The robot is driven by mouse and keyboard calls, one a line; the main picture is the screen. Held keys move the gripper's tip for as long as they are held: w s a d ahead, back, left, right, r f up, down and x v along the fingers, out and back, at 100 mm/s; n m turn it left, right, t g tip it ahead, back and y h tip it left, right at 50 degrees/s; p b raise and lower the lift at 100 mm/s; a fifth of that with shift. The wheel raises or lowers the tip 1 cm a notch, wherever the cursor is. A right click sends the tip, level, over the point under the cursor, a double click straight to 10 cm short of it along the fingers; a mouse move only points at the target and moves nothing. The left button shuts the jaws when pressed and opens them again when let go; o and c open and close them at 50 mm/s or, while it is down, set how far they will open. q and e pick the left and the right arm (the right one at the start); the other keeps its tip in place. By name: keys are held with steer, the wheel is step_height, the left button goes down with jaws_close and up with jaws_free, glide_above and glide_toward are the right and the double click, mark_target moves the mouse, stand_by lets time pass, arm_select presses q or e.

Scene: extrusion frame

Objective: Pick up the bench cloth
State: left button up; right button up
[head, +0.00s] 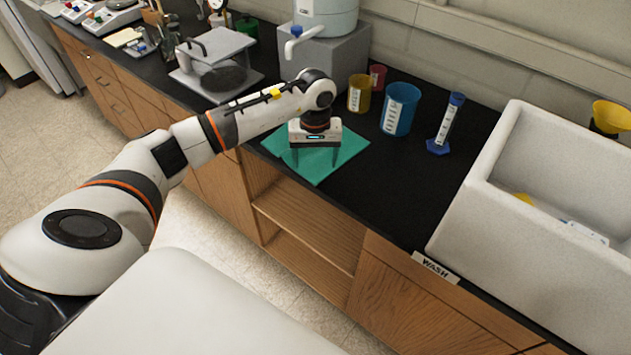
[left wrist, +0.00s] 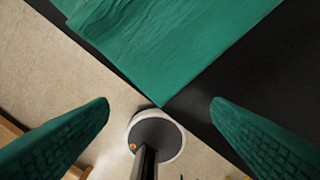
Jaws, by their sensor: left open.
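The bench cloth (head: 322,170) is a flat green square on the black bench top, with one corner at the bench's front edge. It also fills the top of the left wrist view (left wrist: 175,40), where that corner points down between the fingers. My left gripper (head: 315,160) is over the cloth, pointing down, with its fingers apart and nothing between them. In the left wrist view its two green fingertips (left wrist: 160,112) stand wide on either side of the cloth's corner. I cannot tell whether the fingertips touch the cloth. My right gripper is not in view.
A yellow beaker (head: 359,94), a blue beaker (head: 400,110) and a blue-based cylinder (head: 447,125) stand right of the cloth. A white sink (head: 480,190) is further right. A grey stand (head: 215,60) and a dispenser on a grey block (head: 325,65) are behind. Bench between cloth and sink is clear.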

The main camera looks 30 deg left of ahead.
mark_target(315, 180)
arm_select(q)
step_height(315, 180, down, 4)
steer(key=b, duration=0.2)
steer(key=shift+w+f+b, duration=0.1)
steer(key=shift+f+b, duration=0.15)
steer(key=shift+b, duration=0.05)
steer(key=shift+f+b, duration=0.35)
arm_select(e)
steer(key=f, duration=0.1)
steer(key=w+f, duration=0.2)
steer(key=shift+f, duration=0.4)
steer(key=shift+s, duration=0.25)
arm_select(q)
steer(key=shift+f, duration=0.15)
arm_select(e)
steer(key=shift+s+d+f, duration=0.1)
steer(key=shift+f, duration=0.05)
arm_select(q)
steer(key=shift+c, duration=0.4)
jaws_close()
